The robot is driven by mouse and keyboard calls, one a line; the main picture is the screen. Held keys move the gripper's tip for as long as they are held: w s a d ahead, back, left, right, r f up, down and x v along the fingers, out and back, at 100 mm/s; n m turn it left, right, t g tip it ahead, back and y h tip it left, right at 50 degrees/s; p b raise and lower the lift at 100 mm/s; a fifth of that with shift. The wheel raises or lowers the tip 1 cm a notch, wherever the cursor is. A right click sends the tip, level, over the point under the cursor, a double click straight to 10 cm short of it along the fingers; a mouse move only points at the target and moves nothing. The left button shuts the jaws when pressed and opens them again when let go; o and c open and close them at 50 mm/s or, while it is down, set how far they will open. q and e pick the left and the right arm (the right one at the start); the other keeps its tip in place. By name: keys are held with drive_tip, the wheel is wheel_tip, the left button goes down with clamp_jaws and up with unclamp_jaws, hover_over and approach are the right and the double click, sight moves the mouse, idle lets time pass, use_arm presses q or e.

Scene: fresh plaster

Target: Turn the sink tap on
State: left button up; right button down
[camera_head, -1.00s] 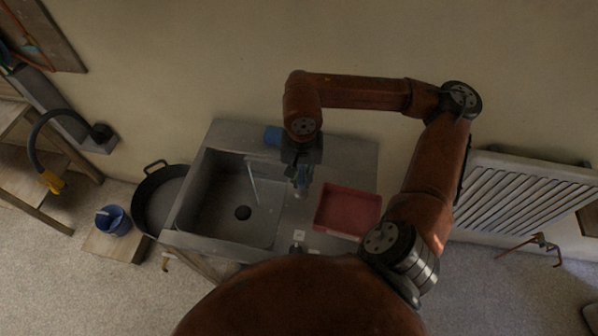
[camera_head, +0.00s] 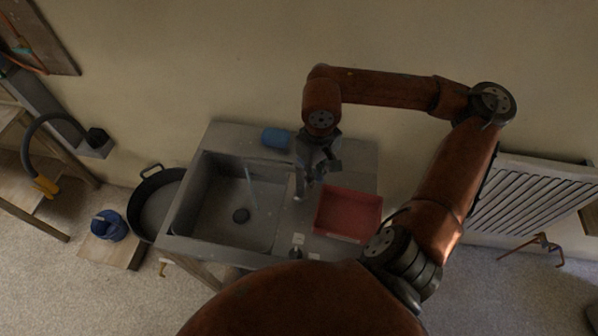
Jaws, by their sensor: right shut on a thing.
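The steel sink (camera_head: 181,224) stands against the wall, with its basin and dark drain (camera_head: 241,215) left of my right gripper. A thin pale upright line (camera_head: 250,185) shows over the basin; I cannot tell whether it is the spout or water. My right gripper (camera_head: 304,188) points down at the basin's right edge, where the tap is. It is shut on what seems to be the tap's handle, which the fingers mostly hide. My left gripper is not in view.
A red tray (camera_head: 348,213) sits on the drainboard close to the right of my gripper. A blue object (camera_head: 276,138) lies on the back ledge. A large pan (camera_head: 158,200) and blue bucket (camera_head: 109,225) stand at left; a radiator (camera_head: 530,195) is at right.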

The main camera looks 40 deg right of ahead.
drive_tip(key=d+n+p, duration=0.1)
drive_tip(key=n, duration=0.1)
drive_tip(key=d+n+p, duration=0.1)
drive_tip(key=n, duration=0.1)
drive_tip(key=w+d+n+p, duration=0.1)
drive_tip(key=n, duration=0.1)
drive_tip(key=shift+d, duration=0.15)
drive_tip(key=c, duration=2)
unclamp_jaws()
drive_tip(key=shift+s, duration=0.15)
drive_tip(key=shift+o, duration=0.2)
wheel_tip(320, 180, up, 12)
drive_tip(key=p, duration=0.7)
